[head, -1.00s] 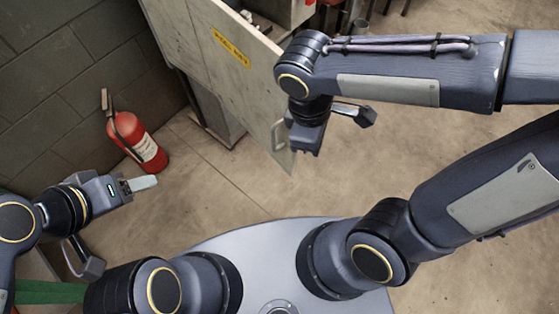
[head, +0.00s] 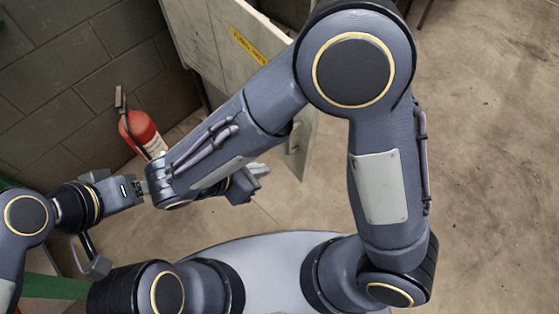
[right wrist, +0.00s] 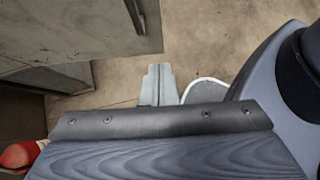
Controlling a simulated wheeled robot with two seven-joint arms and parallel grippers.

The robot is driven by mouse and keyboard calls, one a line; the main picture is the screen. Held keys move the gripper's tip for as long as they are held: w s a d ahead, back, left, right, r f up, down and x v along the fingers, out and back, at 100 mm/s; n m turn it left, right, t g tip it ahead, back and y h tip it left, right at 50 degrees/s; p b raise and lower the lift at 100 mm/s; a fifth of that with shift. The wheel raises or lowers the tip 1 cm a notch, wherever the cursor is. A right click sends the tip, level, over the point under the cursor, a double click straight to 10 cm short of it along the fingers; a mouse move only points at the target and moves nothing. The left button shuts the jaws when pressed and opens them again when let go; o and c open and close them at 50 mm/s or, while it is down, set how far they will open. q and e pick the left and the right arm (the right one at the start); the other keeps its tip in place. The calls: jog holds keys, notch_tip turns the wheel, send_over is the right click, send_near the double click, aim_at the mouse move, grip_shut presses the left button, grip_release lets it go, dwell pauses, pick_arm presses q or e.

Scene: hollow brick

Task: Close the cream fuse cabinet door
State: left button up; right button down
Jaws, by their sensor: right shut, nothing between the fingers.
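The cream cabinet door (head: 215,50) stands swung out into the room, with a yellow label on its face. My right forearm crosses in front of its lower part and hides its handle. My right gripper (head: 258,171) is shut and empty, low in front of the door and apart from it. Its closed fingers (right wrist: 160,84) show in the right wrist view over bare floor, with the door panel (right wrist: 85,25) at the upper left. My left gripper (head: 141,188) is at the left. Its fingertips are mostly hidden by my right wrist.
A red fire extinguisher (head: 141,130) stands by the grey block wall (head: 70,60), behind my grippers. It also shows at the lower left edge of the right wrist view (right wrist: 18,155). The floor at the right (head: 490,150) is clear.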

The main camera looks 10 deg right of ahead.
aim_at(305, 158)
jog(key=x, duration=0.3)
jog(key=d+r+x, duration=0.1)
jog(key=x, duration=0.7)
jog(key=shift+w+d+r, duration=0.2)
jog(key=shift+w+d, duration=0.15)
jog(key=shift+w, duration=0.05)
jog(key=shift+w+d, duration=0.3)
jog(key=shift+d, duration=0.1)
